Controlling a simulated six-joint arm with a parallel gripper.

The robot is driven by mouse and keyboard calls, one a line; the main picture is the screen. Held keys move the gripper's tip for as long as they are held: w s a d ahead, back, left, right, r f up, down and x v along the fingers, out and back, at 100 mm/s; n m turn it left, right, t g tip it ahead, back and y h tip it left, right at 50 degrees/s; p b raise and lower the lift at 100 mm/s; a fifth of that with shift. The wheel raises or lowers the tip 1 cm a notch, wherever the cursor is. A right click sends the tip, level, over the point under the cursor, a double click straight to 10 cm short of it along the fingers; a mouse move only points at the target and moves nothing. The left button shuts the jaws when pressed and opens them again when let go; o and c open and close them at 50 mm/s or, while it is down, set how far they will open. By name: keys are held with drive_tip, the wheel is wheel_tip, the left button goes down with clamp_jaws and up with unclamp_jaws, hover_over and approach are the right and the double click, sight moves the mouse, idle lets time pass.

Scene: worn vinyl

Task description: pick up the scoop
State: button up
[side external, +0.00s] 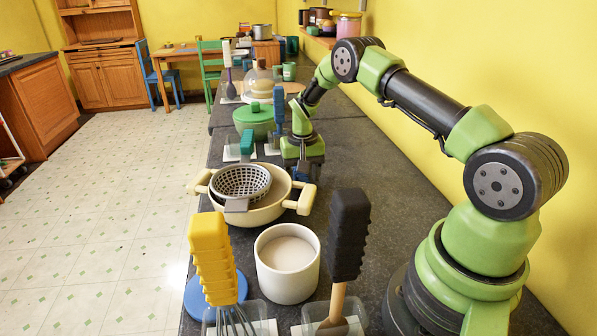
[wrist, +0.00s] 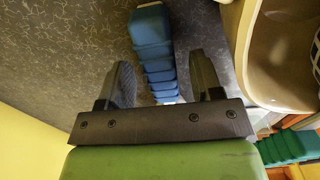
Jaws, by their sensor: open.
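A ridged blue handle (wrist: 152,50) shows between the two fingers of my gripper (wrist: 167,85) in the wrist view. Its working end is hidden, so I cannot tell for certain that it is the scoop. The fingers are open, with a gap to the handle on each side.
The cream pan (side external: 262,214) with a grey colander (side external: 241,182) stands close in front of my gripper. A teal handle (side external: 246,142) and green pot (side external: 252,122) are to its left. A yellow-handled whisk (side external: 212,255), white canister (side external: 287,270) and black-handled tool (side external: 348,235) are nearer the camera.

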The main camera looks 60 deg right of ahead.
drive_tip(key=shift+f, duration=0.2)
idle(0.4)
drive_tip(key=c, duration=1)
wheel_tip(320, 180, up, 10)
drive_tip(key=shift+r, duration=0.25)
